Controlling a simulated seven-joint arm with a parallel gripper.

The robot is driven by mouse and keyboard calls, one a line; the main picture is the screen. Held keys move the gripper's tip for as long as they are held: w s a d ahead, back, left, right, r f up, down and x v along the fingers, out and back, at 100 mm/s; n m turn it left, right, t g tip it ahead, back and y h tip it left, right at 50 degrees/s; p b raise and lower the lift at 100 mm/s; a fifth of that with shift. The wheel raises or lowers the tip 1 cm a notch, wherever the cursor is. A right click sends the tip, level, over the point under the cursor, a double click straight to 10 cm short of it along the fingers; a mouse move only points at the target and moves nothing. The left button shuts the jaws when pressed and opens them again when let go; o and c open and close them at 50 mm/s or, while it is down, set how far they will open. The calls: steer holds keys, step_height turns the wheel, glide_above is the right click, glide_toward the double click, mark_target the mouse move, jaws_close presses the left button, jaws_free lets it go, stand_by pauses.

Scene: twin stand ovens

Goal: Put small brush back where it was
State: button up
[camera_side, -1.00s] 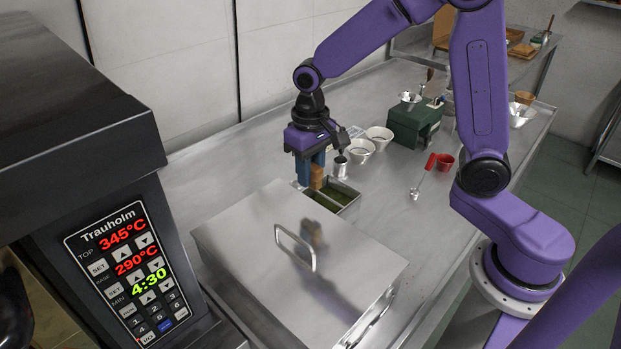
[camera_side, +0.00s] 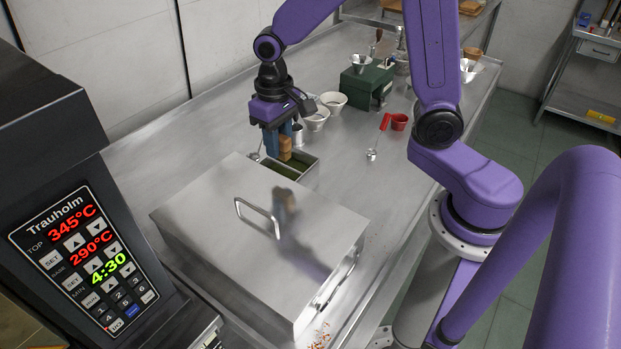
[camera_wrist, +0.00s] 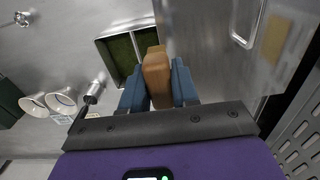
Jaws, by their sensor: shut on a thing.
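The small brush (camera_side: 286,147) is a tan wooden block held between the blue fingers of my gripper (camera_side: 279,141). In the wrist view the brush (camera_wrist: 157,75) sticks out past the fingertips. My gripper (camera_wrist: 157,90) is shut on it. The brush is at the far left part of a metal tray (camera_side: 306,172) with a divider and green inside. In the wrist view the brush covers part of the right compartment of the tray (camera_wrist: 108,37). I cannot tell whether it touches the tray. Its bristles are not clearly visible.
A large steel box lid with a handle (camera_side: 240,215) stands close in front of the tray. The oven (camera_side: 60,190) is at left.

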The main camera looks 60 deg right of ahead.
steer(key=s+d+f, duration=0.2)
steer(key=s+f, duration=0.1)
steer(key=s+d+f, duration=0.2)
steer(key=s+f, duration=0.1)
steer(key=s+d+f, duration=0.2)
steer(key=s+f, duration=0.1)
steer(key=shift+s+d+f, duration=0.2)
steer(key=shift+d+f, duration=0.05)
steer(key=shift+d, duration=0.05)
steer(key=shift+f, duration=2.7)
steer(key=shift+f, duration=0.15)
steer(key=o, duration=0.9)
steer(key=shift+o, duration=0.2)
step_height(320, 180, up, 12)
steer(key=s+a+r+n, duration=0.2)
steer(key=s+r+n, duration=0.1)
steer(key=s+n, duration=0.3)
steer(key=s+a+r+n, duration=0.2)
steer(key=s+r+n, duration=0.2)
steer(key=s+n, duration=0.2)
steer(key=shift+s+a+r+n, duration=0.15)
steer(key=shift+s+n, duration=0.15)
steer(key=shift+s, duration=0.3)
